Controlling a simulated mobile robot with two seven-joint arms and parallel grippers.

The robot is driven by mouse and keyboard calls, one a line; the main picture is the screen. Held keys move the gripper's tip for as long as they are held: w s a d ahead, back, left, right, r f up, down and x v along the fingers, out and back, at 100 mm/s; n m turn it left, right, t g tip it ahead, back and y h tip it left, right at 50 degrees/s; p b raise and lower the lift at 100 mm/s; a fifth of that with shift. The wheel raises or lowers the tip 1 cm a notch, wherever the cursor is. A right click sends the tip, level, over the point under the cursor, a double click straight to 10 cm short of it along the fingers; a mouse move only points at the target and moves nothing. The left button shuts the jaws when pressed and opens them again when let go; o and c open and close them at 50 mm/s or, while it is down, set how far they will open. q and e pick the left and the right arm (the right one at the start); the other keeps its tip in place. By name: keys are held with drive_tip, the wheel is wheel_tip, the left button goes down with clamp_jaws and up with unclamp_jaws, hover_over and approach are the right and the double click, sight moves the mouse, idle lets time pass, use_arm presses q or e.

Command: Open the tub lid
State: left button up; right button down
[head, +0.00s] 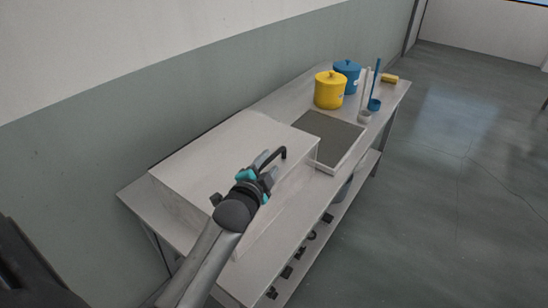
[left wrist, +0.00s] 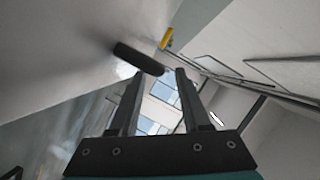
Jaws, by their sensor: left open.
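The tub is a pale grey box whose front wall (head: 262,215) faces the open floor, on the left part of a long metal table. Its flat lid (head: 215,152) lies level on top and looks shut. A dark bar handle (head: 283,151) shows at the lid's front right. It also shows in the left wrist view (left wrist: 138,58), just beyond the fingertips and mostly toward the left finger. My left gripper (head: 270,167) is open and empty, close beside the handle. The handle is not clearly between the fingers, and I cannot tell whether they touch it. My right gripper is not seen.
Right of the tub is a grey-topped tray (head: 330,138). A wall borders the table's far side. Open floor (head: 450,170) lies to the right.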

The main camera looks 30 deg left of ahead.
sight(271, 160)
use_arm(q)
drive_tip(key=shift+b+x, duration=0.4)
drive_tip(key=shift+x, duration=2.1)
clamp_jaws()
